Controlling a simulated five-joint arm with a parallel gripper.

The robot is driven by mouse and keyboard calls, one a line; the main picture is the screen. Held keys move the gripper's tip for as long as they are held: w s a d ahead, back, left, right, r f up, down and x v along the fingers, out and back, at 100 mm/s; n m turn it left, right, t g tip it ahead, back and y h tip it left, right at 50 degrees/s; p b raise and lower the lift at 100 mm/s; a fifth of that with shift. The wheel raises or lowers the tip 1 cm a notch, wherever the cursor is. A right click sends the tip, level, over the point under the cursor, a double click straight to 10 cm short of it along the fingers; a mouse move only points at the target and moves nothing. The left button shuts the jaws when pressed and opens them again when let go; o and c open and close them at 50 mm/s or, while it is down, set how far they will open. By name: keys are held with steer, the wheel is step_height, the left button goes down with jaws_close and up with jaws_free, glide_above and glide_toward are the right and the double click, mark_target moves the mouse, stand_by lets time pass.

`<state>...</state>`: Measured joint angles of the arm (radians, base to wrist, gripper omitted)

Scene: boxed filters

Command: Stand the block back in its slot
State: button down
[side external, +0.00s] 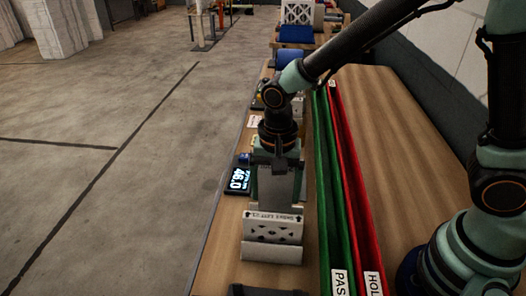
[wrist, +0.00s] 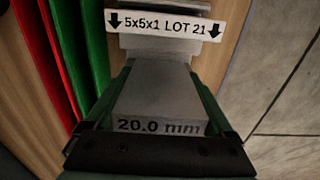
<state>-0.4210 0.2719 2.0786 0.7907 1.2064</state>
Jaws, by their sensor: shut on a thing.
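My gripper (side external: 278,182) points down over the bench and is shut on a grey block (side external: 279,194). In the wrist view the block (wrist: 158,98), marked "20.0 mm", lies between the two green fingers of my gripper (wrist: 157,82). Just beyond the block is a pale holder with a label (wrist: 165,24) reading "5x5x1 LOT 21" with down arrows. In the side view this holder (side external: 273,233) has triangular cutouts and stands in front of the block. I cannot tell whether the block touches the holder. The slot cannot be made out, and the block's lower end is hidden.
A dark object (side external: 265,291) is at the near edge.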

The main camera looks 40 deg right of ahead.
mark_target(275, 208)
steer(key=shift+f, duration=0.55)
steer(key=shift+f, duration=0.35)
steer(key=shift+f, duration=0.7)
steer(key=shift+f, duration=0.35)
steer(key=shift+f, duration=0.7)
steer(key=shift+f, duration=0.35)
steer(key=shift+f, duration=0.3)
stand_by(0.4)
jaws_free()
